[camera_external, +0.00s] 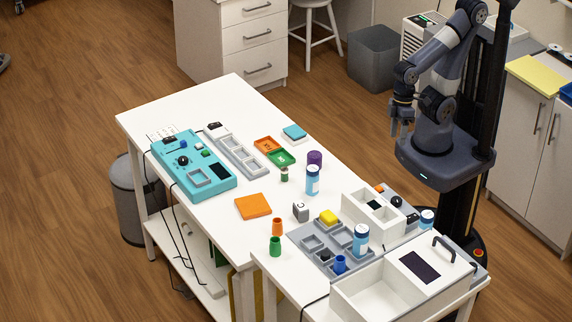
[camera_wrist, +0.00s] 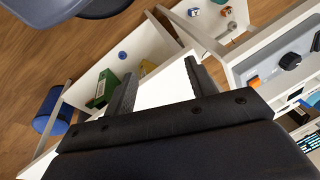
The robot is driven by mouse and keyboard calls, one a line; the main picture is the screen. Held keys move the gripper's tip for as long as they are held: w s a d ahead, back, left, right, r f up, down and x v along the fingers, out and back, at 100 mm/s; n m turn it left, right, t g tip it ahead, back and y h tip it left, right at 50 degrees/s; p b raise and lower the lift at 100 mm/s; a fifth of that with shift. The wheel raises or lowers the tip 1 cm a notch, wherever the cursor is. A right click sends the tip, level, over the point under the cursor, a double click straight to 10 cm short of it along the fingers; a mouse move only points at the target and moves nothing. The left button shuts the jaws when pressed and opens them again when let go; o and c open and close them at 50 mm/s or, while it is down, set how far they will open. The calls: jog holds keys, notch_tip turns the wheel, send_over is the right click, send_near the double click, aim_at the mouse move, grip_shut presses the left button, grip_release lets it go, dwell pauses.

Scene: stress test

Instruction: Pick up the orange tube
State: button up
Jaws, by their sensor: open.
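The orange tube (camera_external: 278,227) stands upright on the white table in the external view, just behind a green tube (camera_external: 275,246) and left of the grey tray. My gripper (camera_external: 401,122) is raised at the right side of the table, well away from the orange tube. In the wrist view my gripper (camera_wrist: 160,85) has its two dark fingers spread apart, with nothing between them. I cannot make out the orange tube in the wrist view.
A grey tray (camera_external: 312,243) holds a yellow block, a blue-and-white bottle and a blue cup. A white bin box (camera_external: 368,298) stands at the front. An orange flat square (camera_external: 253,206) and a turquoise panel (camera_external: 220,182) lie further left. The table around the tube's left is clear.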

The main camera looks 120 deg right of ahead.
jog(key=w+m+t+y+b, duration=0.6)
jog(key=w+m, duration=1.2)
jog(key=w, duration=1.6)
jog(key=w+d+f+m+t+y, duration=0.1)
jog(key=w+d+m+y, duration=0.1)
jog(key=w+d+m, duration=0.5)
jog(key=n, duration=0.1)
send_near(278, 218)
jog(key=shift+w+a+f+p, duration=0.3)
jog(key=shift+w+a+f, duration=0.05)
jog(key=shift+a+f, duration=0.1)
jog(key=shift+w+a+f, duration=0.15)
jog(key=shift+f, duration=0.1)
jog(key=x, duration=0.7)
jog(key=shift+w+r+p, duration=0.1)
jog(key=shift+p, duration=0.3)
jog(key=shift+c, duration=0.4)
